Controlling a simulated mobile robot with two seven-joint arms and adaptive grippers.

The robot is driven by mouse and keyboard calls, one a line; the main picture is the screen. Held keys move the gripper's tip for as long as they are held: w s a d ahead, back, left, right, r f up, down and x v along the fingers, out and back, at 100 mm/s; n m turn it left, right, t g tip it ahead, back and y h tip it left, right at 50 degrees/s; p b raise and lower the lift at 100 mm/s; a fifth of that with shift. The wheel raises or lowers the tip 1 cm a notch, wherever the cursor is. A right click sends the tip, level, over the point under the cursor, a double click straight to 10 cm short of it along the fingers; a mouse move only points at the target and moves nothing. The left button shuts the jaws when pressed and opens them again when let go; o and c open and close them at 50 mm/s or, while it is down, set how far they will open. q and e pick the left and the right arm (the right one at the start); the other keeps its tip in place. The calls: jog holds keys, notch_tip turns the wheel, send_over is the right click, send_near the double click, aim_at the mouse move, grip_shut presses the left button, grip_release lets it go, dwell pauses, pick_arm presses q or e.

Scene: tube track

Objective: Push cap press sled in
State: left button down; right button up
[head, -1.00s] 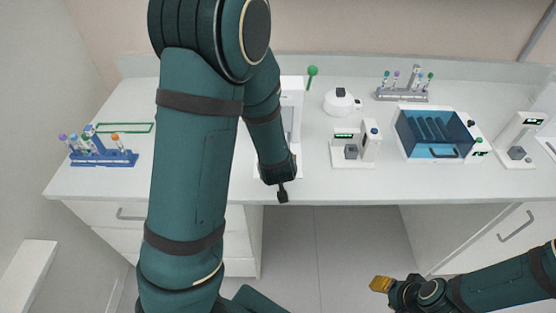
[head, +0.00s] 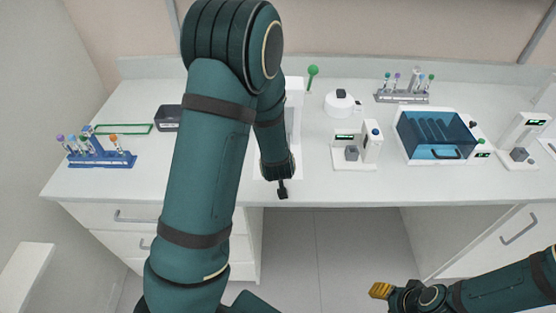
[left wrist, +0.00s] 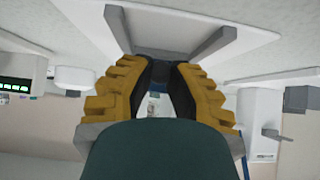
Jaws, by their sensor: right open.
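The cap press is mostly hidden behind my left arm in the head view. A white upright part (head: 295,110) of it and a green ball lever (head: 313,75) show. My left gripper is mostly hidden by the arm there. A small dark tip shows below the wrist, at the counter's front edge. In the left wrist view, the yellow fingers of my left gripper (left wrist: 163,70) point at a grey bracket-shaped part (left wrist: 170,48) on a white surface. I cannot make out the sled or any contact clearly. My right gripper (head: 381,290) is open and empty, low in front of the counter.
A blue tube rack (head: 100,158) and a dark box (head: 168,118) stand left on the counter. To the right are a white display device (head: 352,152), a round white device (head: 340,104), a blue-lidded box (head: 434,137) and a grey rack (head: 400,97).

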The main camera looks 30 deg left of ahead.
dwell(0.3)
pick_arm(q)
jog(key=w+a, duration=0.1)
jog(key=w, duration=0.1)
jog(key=w+a, duration=0.1)
jog(key=w, duration=0.1)
jog(key=w+a, duration=0.1)
jog(key=w, duration=0.1)
jog(key=shift+a, duration=0.4)
jog(key=shift+w+a, duration=0.15)
jog(key=shift+w, duration=0.15)
jog(key=shift+r, duration=0.1)
jog(key=shift+w+a, duration=0.1)
jog(key=c, duration=0.8)
grip_release()
jog(key=shift+w+a, duration=0.1)
jog(key=shift+w, duration=0.1)
jog(key=shift+c, duration=0.2)
jog(key=shift+s, duration=0.15)
jog(key=v, duration=1.2)
